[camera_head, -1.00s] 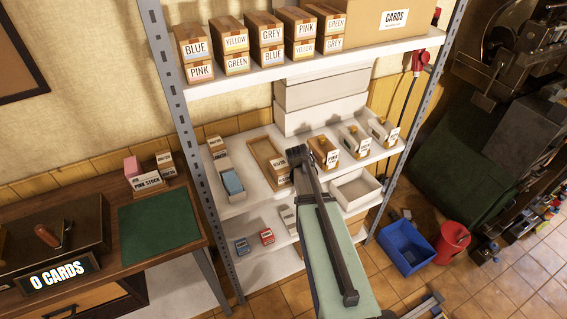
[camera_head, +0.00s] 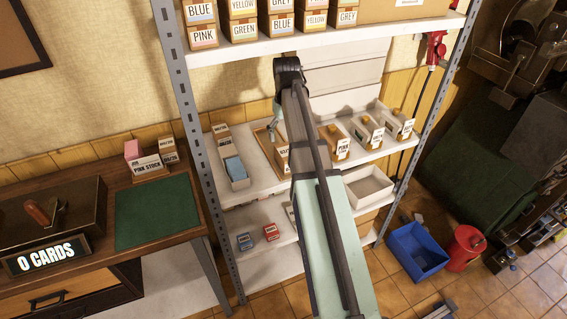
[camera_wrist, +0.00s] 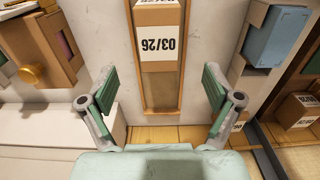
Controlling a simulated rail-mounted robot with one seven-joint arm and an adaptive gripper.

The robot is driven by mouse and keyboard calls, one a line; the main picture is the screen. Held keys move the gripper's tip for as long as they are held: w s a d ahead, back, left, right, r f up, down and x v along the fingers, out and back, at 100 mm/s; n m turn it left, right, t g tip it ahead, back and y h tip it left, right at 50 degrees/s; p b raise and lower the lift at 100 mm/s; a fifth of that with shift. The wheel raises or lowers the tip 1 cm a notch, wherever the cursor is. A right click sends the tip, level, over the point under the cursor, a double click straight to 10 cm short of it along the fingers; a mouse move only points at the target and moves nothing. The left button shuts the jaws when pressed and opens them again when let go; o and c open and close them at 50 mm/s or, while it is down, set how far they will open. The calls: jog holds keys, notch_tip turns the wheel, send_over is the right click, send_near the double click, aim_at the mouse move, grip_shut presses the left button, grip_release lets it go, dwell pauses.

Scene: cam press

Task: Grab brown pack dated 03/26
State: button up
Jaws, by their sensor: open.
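A brown pack with a white label reading 03/26 (camera_wrist: 160,42), upside down in the wrist view, sits in a narrow brown wooden tray (camera_wrist: 178,108) on the middle shelf. In the head view the pack (camera_head: 282,158) is partly hidden by my arm, and the tray's left rim (camera_head: 262,139) shows. My gripper (camera_wrist: 160,85) is open and empty above the tray, one finger on each side of it, apart from the pack. In the head view my gripper (camera_head: 274,128) is above the tray, partly hidden by the arm.
A bin with a blue block (camera_wrist: 275,38) and a wooden box with a round knob (camera_wrist: 40,55) flank the tray. Other brown labelled packs (camera_wrist: 300,110) are at the right. Rows of colour-named boxes (camera_head: 240,20) fill the upper shelf above my arm.

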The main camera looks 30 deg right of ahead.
aim_at(286, 158)
jog(key=shift+s+d+f+p, duration=0.1)
jog(key=shift+f+p, duration=1.75)
jog(key=shift+f, duration=3.75)
jog(key=c, duration=1.5)
